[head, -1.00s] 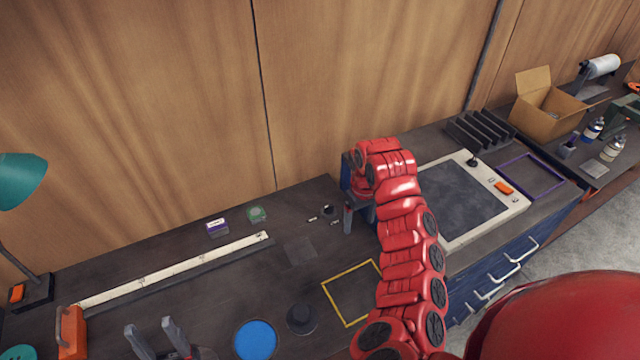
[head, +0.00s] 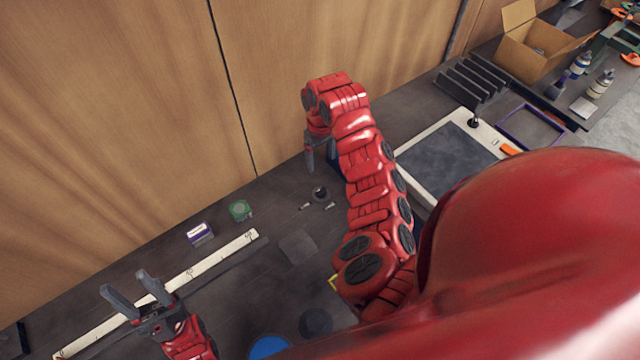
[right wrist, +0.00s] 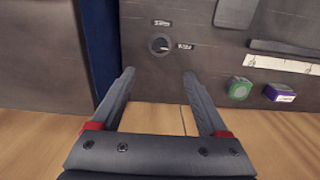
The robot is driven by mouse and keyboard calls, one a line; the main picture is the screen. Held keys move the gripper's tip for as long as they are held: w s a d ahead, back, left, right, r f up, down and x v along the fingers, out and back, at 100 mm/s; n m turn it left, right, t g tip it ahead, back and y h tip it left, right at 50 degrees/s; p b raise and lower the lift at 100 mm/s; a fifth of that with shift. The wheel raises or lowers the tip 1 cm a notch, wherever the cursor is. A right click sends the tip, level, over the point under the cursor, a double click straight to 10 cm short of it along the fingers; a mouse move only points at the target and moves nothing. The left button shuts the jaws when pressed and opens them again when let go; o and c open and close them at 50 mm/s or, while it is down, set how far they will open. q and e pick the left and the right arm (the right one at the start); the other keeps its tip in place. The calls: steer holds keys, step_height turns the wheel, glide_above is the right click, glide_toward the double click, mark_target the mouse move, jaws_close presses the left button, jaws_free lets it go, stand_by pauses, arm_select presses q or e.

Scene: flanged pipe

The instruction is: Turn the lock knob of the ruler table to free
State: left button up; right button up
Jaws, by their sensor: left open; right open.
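The lock knob (head: 320,192) is a small dark round knob on the dark table top, with two small labels close by. It also shows in the right wrist view (right wrist: 158,44), with a light mark on its face; the label text is too small to read. The white ruler (head: 212,261) lies along the table to its left. My right gripper (head: 318,160) is open and empty, on the wall side of the knob. In the right wrist view the knob lies beyond the gap between its fingertips (right wrist: 158,74), apart from them. My left gripper (head: 124,281) is open and empty above the ruler.
A green tin (head: 240,210) and a purple-white box (head: 200,233) stand between ruler and wall. A dark square pad (head: 298,247), a dark disc (head: 316,323) and a blue disc (head: 268,346) lie nearer. The wooden wall (head: 170,110) is close behind my right gripper.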

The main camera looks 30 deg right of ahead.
steer(key=b, duration=0.1)
glide_toward(321, 189)
step_height(321, 189, down, 7)
steer(key=b, duration=0.5)
steer(key=shift+r+b, duration=0.2)
steer(key=shift+b, duration=0.2)
steer(key=shift+w+f+p, duration=0.1)
steer(key=shift+f+p, duration=0.1)
steer(key=shift+p, duration=0.1)
steer(key=shift+f, duration=0.75)
steer(key=shift+c, duration=0.3)
jaws_close()
